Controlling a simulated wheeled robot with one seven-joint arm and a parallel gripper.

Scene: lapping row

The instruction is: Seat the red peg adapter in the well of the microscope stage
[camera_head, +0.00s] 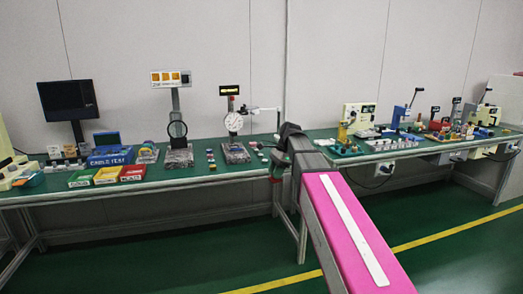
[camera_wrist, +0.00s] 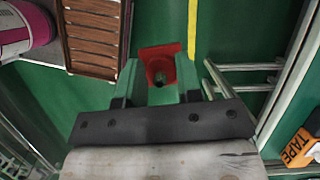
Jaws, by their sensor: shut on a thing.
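The left bench (camera_head: 215,176) holds coloured bins (camera_head: 107,175), a dial gauge stand (camera_head: 234,124) and a monitor (camera_head: 68,99). The right bench (camera_head: 400,150) is crowded with presses. In the wrist view, a brown slatted piece (camera_wrist: 92,38) and an orange tape box (camera_wrist: 299,148) flank the gripper.

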